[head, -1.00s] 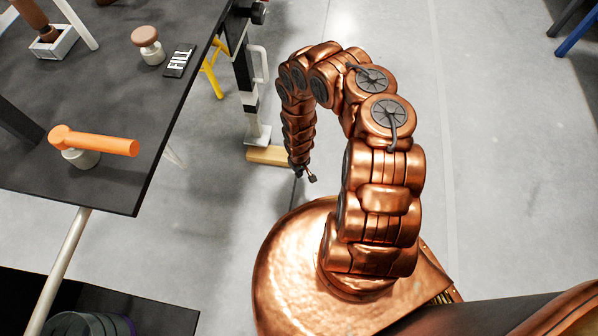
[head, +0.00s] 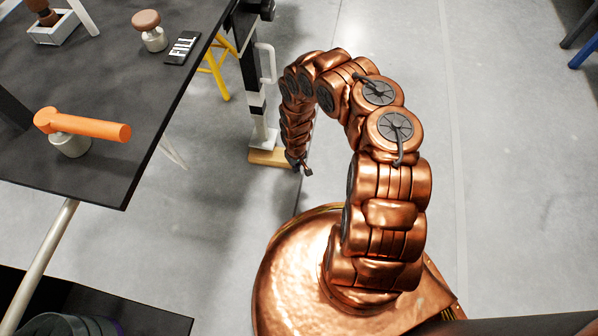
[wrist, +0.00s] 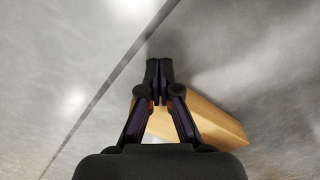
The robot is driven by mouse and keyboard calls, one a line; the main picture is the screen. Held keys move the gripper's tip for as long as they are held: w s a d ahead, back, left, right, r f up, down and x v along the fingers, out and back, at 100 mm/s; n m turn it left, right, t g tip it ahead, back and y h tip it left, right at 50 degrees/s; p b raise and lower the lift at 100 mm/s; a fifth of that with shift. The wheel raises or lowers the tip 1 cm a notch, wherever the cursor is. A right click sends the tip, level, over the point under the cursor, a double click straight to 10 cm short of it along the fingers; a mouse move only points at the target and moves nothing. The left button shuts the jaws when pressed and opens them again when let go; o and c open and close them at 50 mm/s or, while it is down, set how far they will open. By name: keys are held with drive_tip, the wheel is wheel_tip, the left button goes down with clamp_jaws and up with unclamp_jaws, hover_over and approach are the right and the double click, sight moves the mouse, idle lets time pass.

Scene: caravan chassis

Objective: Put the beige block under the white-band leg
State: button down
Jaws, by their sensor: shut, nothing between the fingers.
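The beige block (head: 268,158) lies flat on the floor at the foot of the white-band leg (head: 254,90). The leg is dark with a white band and a white foot plate (head: 263,139). The foot plate's lower edge meets the block in the picture; I cannot tell how far the block reaches beneath it. My gripper (head: 307,171) is low, beside the block's right end. In the wrist view my gripper (wrist: 159,66) has its fingertips together and empty. The block (wrist: 207,120) shows behind and right of the fingers, partly hidden by them.
A dark table (head: 95,90) fills the left, with an orange-handled valve (head: 85,125), a brown knob (head: 147,22) and a FILL plate (head: 182,47) on it. A yellow stand (head: 218,70) is behind the leg.

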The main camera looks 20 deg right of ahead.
sight(276, 158)
drive_tip(key=w, duration=0.1)
drive_tip(key=w+b, duration=0.1)
drive_tip(key=w, duration=0.2)
drive_tip(key=shift+w+a+f+b, duration=0.2)
drive_tip(key=shift+w+a+b, duration=0.05)
drive_tip(key=shift+a+b, duration=0.05)
drive_tip(key=shift+w+r, duration=0.15)
drive_tip(key=shift+w, duration=0.25)
drive_tip(key=shift+s, duration=0.15)
